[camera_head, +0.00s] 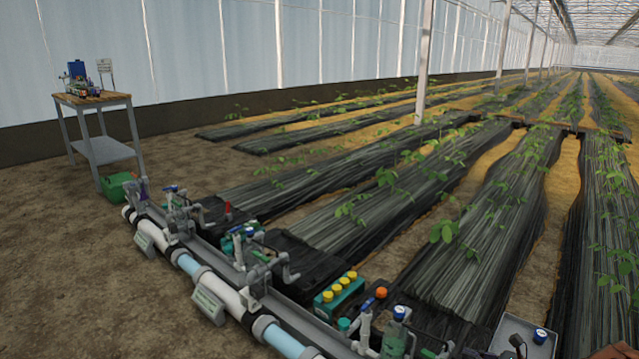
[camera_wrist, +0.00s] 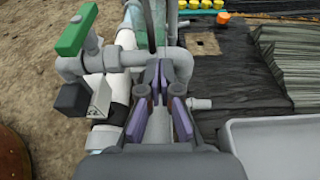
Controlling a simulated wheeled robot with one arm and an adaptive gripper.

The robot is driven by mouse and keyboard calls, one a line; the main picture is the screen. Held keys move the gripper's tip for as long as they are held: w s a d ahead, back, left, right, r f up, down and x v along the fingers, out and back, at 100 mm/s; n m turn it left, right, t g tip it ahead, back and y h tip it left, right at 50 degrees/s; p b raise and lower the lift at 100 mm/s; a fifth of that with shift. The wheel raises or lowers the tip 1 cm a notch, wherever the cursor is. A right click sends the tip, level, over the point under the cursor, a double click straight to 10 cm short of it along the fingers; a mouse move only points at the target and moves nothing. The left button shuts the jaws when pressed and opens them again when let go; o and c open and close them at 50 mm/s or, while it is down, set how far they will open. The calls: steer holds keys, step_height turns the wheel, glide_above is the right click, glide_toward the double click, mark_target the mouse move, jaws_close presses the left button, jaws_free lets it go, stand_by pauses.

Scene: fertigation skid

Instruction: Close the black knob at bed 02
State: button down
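In the wrist view, my gripper (camera_wrist: 159,75) has purple-grey fingers with dark tips that lie close together over grey pipework. I cannot tell whether they are shut or touch anything. A black block (camera_wrist: 71,99), with a small pale tag (camera_wrist: 99,95) beside it, is on the pipework left of the fingers. It may be the black knob, but I cannot confirm this. A green handle (camera_wrist: 77,30) is above it on a grey pipe fitting (camera_wrist: 95,63). No bed number is readable in either view.
The main pipe (camera_head: 187,263) runs along the bed ends, carrying sign plates (camera_head: 208,305). A bottle (camera_head: 394,335) and yellow-capped bottles in a green holder (camera_head: 339,296) stand beside it. A grey tray (camera_wrist: 273,145) is right of my gripper. Bare soil (camera_head: 70,270) lies left of the pipe.

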steer(key=shift+w+d, duration=0.1)
steer(key=shift+w, duration=0.05)
stand_by(0.6)
steer(key=shift+d+r, duration=0.1)
steer(key=shift+r, duration=0.2)
steer(key=shift+s+d+p, duration=0.45)
steer(key=shift+s+d, duration=0.5)
steer(key=shift+d, duration=0.2)
steer(key=shift+s+d+p, duration=0.45)
steer(key=shift+s+d, duration=0.5)
steer(key=shift+d, duration=0.15)
